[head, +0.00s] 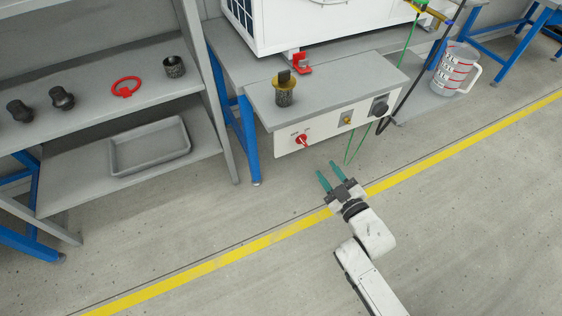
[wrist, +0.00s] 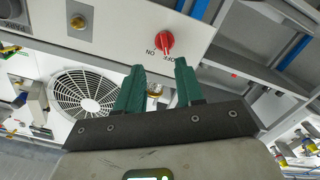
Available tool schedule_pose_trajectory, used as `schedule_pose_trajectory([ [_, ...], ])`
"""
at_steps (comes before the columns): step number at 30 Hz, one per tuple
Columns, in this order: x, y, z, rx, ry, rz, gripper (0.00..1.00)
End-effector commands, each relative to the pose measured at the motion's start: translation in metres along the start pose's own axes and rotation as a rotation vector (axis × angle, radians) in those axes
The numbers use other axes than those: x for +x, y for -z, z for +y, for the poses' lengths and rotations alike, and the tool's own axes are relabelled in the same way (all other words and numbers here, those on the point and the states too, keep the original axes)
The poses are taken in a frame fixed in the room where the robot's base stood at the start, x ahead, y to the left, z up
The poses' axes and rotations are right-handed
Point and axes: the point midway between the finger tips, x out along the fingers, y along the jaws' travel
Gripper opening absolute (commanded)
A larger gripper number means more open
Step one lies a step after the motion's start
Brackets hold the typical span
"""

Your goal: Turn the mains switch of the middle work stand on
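The mains switch is a red rotary knob (head: 301,140) on the light front panel of the work stand (head: 330,82). In the wrist view the red knob (wrist: 165,42) shows just beyond the fingertips, with ON and OFF lettering beside it, appearing upside down. I cannot tell for certain which label the knob points at. My gripper (head: 327,168) has two green fingers, spread apart with nothing between them. It is in front of and below the panel, apart from the knob. The fingers show in the wrist view too (wrist: 159,68).
The panel also carries a small metal plate with a brass part (head: 346,120) and a black round fitting (head: 379,107). A black cup with a yellow top (head: 284,89) stands on the stand. A shelf (head: 130,75) is left; the floor is clear.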

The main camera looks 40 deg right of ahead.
Motion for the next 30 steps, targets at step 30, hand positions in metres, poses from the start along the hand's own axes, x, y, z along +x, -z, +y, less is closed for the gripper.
schedule_pose_trajectory([
  [30,0.107,0.001,0.001,-0.012,-0.017,0.039,0.37],
])
